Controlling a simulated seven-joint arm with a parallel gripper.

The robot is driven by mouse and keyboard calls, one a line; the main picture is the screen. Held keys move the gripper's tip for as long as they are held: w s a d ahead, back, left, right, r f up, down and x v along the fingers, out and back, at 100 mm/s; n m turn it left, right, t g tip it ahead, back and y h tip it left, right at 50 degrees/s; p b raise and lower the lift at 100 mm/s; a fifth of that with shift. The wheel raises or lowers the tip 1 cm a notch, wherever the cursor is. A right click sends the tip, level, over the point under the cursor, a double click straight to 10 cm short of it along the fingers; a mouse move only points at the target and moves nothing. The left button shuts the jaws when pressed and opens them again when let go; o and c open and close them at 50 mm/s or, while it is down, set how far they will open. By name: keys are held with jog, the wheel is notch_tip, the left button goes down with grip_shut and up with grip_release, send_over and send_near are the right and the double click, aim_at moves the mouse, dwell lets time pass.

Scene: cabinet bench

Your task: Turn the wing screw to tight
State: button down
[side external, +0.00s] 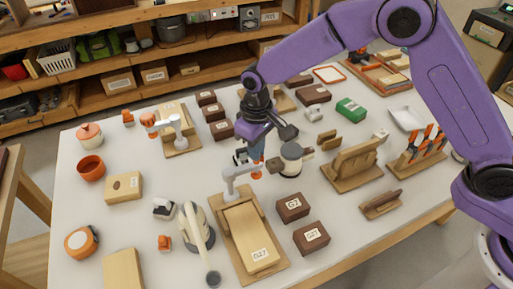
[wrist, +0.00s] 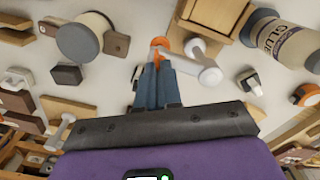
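The orange wing screw (side external: 257,174) is at the end of a white clamp arm (side external: 236,179) on a wooden fixture marked G27 (side external: 246,229). In the wrist view the orange wing screw (wrist: 159,42) shows at my fingertips, with the white clamp arm (wrist: 208,73) to its right. My gripper (side external: 257,165) points down over the screw. In the wrist view its blue-grey fingers (wrist: 157,67) are close together, with orange between the tips, and look shut on the screw. The fingers hide part of the screw, and its turn angle is hard to read.
A grey-topped round object (side external: 291,155) stands close to the right of my gripper. Dark boxes (side external: 292,207) lie right of the fixture. Another clamp fixture (side external: 180,133) is further back. Clear tabletop shows left of the gripper.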

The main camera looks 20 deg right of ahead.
jog(key=m, duration=0.4)
jog(key=shift+f+m, duration=0.1)
jog(key=shift+m, duration=0.2)
jog(key=m, duration=0.4)
jog(key=shift+s+m, duration=0.1)
jog(key=shift+m, duration=0.3)
jog(key=c, duration=1.3)
grip_release()
jog(key=shift+r, duration=0.35)
notch_tip(320, 180, up, 17)
jog(key=shift+f, duration=0.1)
